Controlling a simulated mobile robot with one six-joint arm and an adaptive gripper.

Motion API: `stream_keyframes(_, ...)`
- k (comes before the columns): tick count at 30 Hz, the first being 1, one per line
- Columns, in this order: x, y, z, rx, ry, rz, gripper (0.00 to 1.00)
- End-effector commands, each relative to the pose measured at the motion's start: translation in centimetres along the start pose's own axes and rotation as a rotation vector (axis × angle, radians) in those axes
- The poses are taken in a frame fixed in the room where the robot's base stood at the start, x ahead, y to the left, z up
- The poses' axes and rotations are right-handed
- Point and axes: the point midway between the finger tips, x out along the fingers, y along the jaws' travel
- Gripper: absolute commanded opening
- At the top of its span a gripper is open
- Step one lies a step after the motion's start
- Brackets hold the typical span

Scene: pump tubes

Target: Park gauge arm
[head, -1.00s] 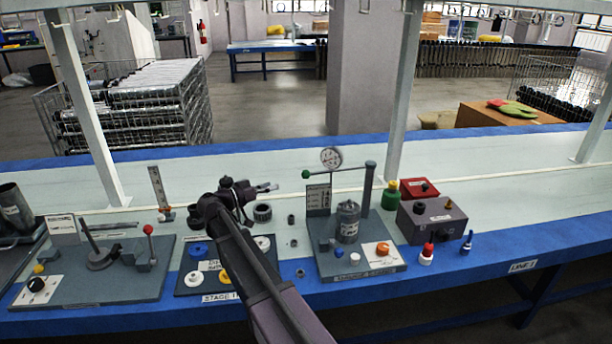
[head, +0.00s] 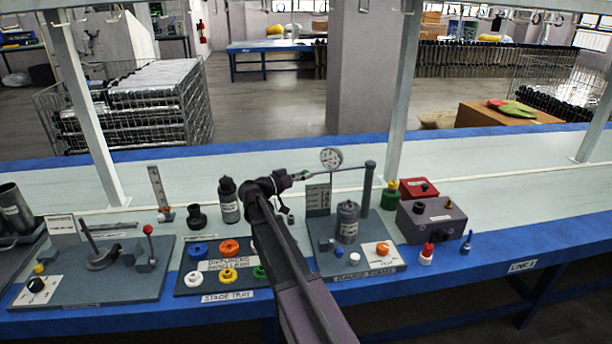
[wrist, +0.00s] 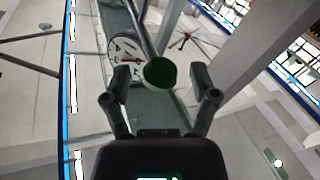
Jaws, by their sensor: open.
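The gauge arm (head: 345,168) is a thin grey bar reaching left from a dark grey post (head: 368,190). It carries a round dial gauge (head: 331,157) and ends in a green knob (head: 305,175). My gripper (head: 297,177) is at that knob end in the head view. In the wrist view, the green knob (wrist: 160,72) sits between the two spread fingertips, with visible gaps on both sides. The dial (wrist: 126,50) shows just behind the left finger. A grey metal cylinder (head: 347,224) stands on the station plate below the arm.
A stage tray (head: 245,290) with coloured rings lies left of the station, partly hidden by my arm. A dark bottle (head: 229,202) stands behind it. A grey box (head: 432,222) and a red box (head: 420,188) stand to the right.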

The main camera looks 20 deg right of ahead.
Motion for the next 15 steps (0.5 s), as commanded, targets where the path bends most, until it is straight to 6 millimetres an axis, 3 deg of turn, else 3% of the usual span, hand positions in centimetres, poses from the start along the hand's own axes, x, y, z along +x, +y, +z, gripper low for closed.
stream_keyframes(13, 0.66, 0.01, 0.01, 0.0, 0.0, 0.0, 0.76)
stream_keyframes(15, 0.66, 0.01, 0.0, 0.0, 0.0, 0.0, 0.55)
